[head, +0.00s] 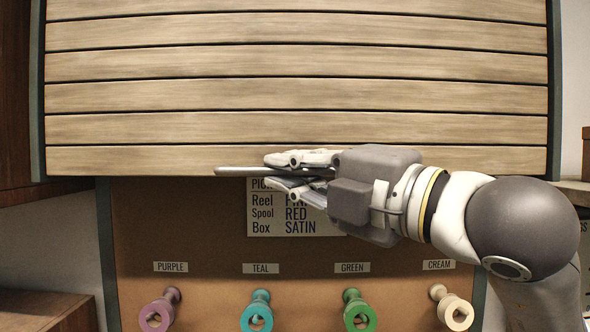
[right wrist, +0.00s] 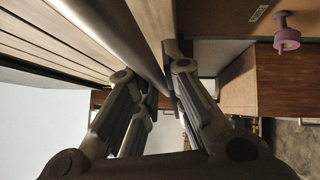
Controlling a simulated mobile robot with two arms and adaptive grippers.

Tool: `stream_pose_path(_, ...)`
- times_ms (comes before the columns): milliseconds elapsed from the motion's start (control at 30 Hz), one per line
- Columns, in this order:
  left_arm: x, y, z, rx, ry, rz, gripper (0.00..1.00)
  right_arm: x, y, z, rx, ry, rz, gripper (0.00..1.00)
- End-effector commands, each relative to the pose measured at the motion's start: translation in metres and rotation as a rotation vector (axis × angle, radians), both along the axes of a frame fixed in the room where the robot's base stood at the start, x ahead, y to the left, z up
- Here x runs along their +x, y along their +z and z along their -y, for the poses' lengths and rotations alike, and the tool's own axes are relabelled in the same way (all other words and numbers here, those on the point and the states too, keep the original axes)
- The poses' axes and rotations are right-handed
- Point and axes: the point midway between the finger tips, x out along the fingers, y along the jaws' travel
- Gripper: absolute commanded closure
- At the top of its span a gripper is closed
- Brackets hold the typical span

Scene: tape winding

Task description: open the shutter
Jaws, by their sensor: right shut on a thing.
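The shutter (head: 300,98) is a panel of pale wooden slats in a dark green frame, filling the upper part of the head view. Its lower edge hangs above a brown back panel, which is exposed below it. A grey bar handle (head: 234,170) runs along the lower edge; it also shows in the right wrist view (right wrist: 125,42). My right gripper (head: 274,171) reaches in from the right and is shut on the handle, one finger above and one below. The gripper hides the right part of the handle. My left gripper is not in view.
Spools hang on the brown panel (head: 205,220): purple (head: 157,313), teal (head: 257,314), green (head: 358,314) and cream (head: 455,310). A card (head: 262,215) reading Reel, Spool RED, Box SATIN is partly hidden by my gripper. Wooden furniture (head: 45,308) stands at the lower left.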

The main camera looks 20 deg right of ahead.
Motion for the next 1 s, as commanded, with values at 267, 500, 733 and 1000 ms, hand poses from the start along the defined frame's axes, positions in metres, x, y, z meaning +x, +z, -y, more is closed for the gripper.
stream_pose_path(267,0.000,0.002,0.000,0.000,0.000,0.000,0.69,0.000,0.006,0.000,0.001,0.000,0.000,1.00)
stream_pose_path(500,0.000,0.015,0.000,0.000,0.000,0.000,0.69,-0.001,0.050,0.000,0.004,0.002,0.004,1.00)
stream_pose_path(733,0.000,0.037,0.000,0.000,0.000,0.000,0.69,-0.001,0.117,0.000,0.004,0.002,0.004,1.00)
stream_pose_path(1000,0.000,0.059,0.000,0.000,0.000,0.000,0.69,-0.001,0.181,0.000,0.003,-0.001,0.003,1.00)
